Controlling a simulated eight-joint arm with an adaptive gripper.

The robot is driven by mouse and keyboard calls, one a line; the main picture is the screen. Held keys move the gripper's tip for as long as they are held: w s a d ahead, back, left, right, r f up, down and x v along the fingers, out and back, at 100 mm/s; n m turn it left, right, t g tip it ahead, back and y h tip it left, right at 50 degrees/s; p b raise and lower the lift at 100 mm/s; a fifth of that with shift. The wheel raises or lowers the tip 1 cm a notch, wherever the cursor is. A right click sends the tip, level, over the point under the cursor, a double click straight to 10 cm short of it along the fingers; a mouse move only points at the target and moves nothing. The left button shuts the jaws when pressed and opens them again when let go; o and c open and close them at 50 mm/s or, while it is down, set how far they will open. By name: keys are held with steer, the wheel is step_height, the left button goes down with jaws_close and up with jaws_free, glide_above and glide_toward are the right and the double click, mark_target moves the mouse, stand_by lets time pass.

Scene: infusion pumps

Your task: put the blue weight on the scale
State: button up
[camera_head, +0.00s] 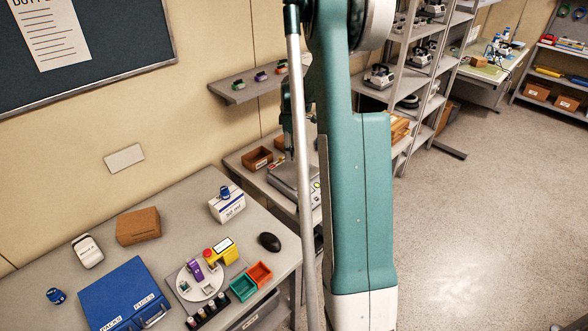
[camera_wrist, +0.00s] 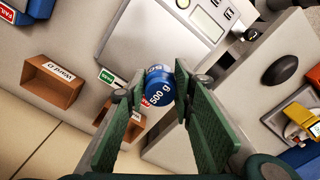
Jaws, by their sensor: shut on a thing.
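The blue weight (camera_wrist: 160,92), marked 500 g, is between the fingers of my gripper (camera_wrist: 160,84) in the wrist view. The fingers are shut on its two sides. The grey scale (camera_wrist: 150,42) with its display lies beyond the weight, and the weight overlaps its near edge in the picture. I cannot tell the height between them. In the head view the scale (camera_head: 290,179) is on the further table, partly hidden by my arm. My gripper (camera_head: 287,150) shows there beside the arm, just above the scale, with the weight not discernible.
Brown bins (camera_wrist: 50,82) stand left of the scale. A black mouse (camera_wrist: 281,68) lies to the right. The nearer table holds a blue case (camera_head: 125,293), a yellow device (camera_head: 222,252), and green (camera_head: 243,287) and orange (camera_head: 259,273) trays. A shelf (camera_head: 255,86) hangs on the wall.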

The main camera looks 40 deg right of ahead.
glide_above(293, 173)
steer(key=shift+d+f, duration=0.15)
steer(key=shift+f, duration=2.1)
steer(key=shift+f, duration=1.85)
steer(key=shift+f, duration=0.1)
steer(key=o, duration=1.2)
steer(key=shift+r, duration=6.1)
